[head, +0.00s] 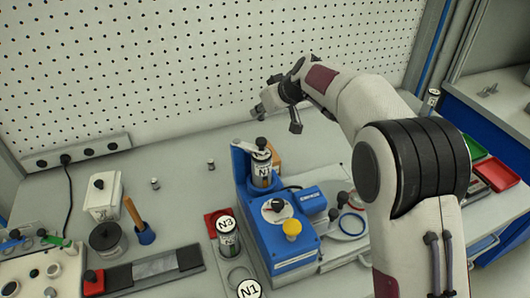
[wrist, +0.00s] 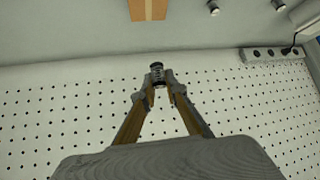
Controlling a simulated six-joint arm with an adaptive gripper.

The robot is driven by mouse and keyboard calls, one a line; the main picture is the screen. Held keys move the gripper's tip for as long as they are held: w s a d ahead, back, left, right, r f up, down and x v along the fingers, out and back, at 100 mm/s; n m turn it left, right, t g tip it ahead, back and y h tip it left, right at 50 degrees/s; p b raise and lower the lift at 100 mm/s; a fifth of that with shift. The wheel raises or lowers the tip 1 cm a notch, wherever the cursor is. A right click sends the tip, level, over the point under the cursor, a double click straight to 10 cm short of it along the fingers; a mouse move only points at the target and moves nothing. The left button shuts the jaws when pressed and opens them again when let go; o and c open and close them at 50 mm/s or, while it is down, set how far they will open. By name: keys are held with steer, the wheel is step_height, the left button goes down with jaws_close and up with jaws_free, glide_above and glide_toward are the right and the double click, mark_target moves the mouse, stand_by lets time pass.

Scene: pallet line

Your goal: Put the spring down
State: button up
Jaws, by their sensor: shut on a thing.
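The spring (wrist: 157,74) is a small dark coil. In the wrist view it sits between the tips of my gripper's two fingers, with part of it sticking out past them. My gripper (wrist: 157,83) is shut on it. In the head view my gripper (head: 262,108) is high above the table, in front of the pegboard and above the blue machine. The spring cannot be made out clearly there. Nothing touches the spring but the fingers.
An N3 can (head: 227,240) and a white box (head: 102,196) stand left. The back-left table (head: 185,180) is mostly clear, with two small metal pieces.

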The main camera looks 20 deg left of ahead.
steer(key=shift+f, duration=3.1)
steer(key=shift+f, duration=0.1)
steer(key=shift+f, duration=1.8)
steer(key=shift+f, duration=0.15)
steer(key=o, duration=0.8)
